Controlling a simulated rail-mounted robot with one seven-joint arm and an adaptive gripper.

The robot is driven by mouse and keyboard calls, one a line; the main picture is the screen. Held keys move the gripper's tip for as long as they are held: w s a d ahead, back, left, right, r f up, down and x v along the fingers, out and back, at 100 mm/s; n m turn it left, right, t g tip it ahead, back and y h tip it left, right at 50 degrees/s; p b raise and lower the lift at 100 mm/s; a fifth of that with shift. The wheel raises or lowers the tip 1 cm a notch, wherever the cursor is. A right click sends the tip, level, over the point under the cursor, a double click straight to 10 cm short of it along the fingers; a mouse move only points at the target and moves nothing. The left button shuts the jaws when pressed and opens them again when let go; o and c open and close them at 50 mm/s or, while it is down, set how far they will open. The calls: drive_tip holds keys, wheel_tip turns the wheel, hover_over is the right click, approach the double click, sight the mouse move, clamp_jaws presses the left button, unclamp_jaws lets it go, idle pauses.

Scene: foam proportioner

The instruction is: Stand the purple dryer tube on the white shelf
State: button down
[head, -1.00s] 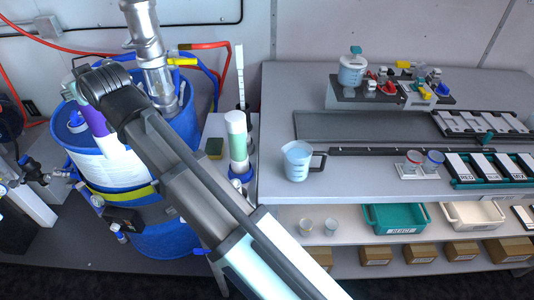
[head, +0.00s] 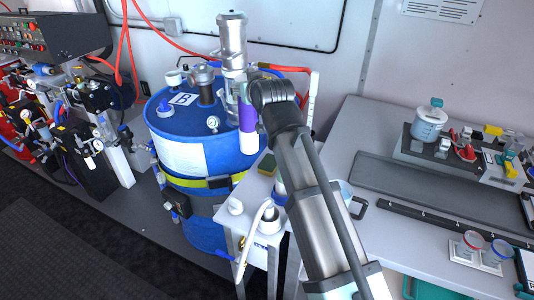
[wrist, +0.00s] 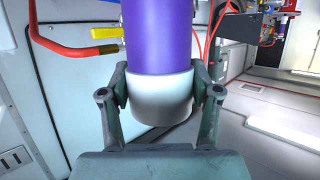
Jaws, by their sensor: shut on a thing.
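The purple dryer tube (head: 248,118) hangs upright in front of the blue drum's right side, beside the clear and metal column. In the wrist view the purple tube (wrist: 158,38) has a white lower end (wrist: 160,98). My gripper (wrist: 162,84) is shut on that white end, with one finger on each side. In the head view my arm hides most of the gripper. A white shelf-like stand (head: 238,213) is below and to the right of the drum; my arm covers part of its top. The tube is above the stand's height and apart from it.
The blue drum (head: 196,158) stands close to the tube. The grey workbench (head: 372,140) is at right. Red hoses (head: 180,28) run along the wall.

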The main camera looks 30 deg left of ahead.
sight(252, 143)
wheel_tip(252, 143, down, 18)
drive_tip(key=p, duration=0.3)
drive_tip(key=shift+r, duration=0.1)
idle(0.4)
drive_tip(key=shift+f, duration=0.2)
drive_tip(key=shift+c, duration=1.2)
unclamp_jaws()
drive_tip(key=shift+r, duration=0.2)
drive_tip(key=b+v, duration=0.2)
drive_tip(key=v, duration=1)
